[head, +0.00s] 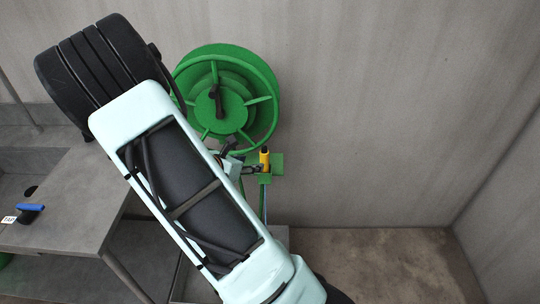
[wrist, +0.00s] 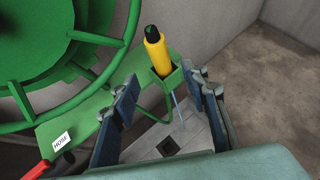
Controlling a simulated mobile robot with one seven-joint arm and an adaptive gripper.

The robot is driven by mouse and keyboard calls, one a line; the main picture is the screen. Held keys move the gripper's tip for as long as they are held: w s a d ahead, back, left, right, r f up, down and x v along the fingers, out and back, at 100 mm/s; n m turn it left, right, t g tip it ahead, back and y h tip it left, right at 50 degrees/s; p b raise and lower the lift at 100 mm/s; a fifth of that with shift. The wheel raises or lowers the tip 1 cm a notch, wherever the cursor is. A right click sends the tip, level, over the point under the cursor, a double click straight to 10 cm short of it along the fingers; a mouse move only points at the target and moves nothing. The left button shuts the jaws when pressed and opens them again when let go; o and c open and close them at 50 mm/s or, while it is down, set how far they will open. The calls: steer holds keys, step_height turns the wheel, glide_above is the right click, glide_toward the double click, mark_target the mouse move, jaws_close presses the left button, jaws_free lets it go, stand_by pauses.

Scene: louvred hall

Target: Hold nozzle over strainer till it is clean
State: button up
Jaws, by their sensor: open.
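The nozzle (wrist: 157,52) is yellow with a dark green tip and stands upright in a green holder (wrist: 168,80) on the hose reel's bracket. It also shows in the head view (head: 264,156). My gripper (wrist: 165,95) is open, its two blue-grey fingers on either side of the holder in the wrist view, with nothing between them held. In the head view my gripper (head: 238,160) is just left of the nozzle, partly hidden by my arm. I cannot make out the strainer for certain in either view.
A large green hose reel (head: 228,95) is on the wall beside the nozzle. A grey table (head: 75,205) at the left bears a blue-handled item (head: 31,207). A grey surface with a dark square drain (wrist: 168,147) lies below my gripper. Floor at right is clear.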

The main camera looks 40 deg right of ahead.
mark_target(263, 161)
steer(key=b+x, duration=0.5)
steer(key=x, duration=0.3)
steer(key=shift+f, duration=0.2)
steer(key=shift+b+x, duration=0.5)
steer(key=shift+x, duration=0.3)
steer(key=shift+w+r, duration=0.1)
jaws_close()
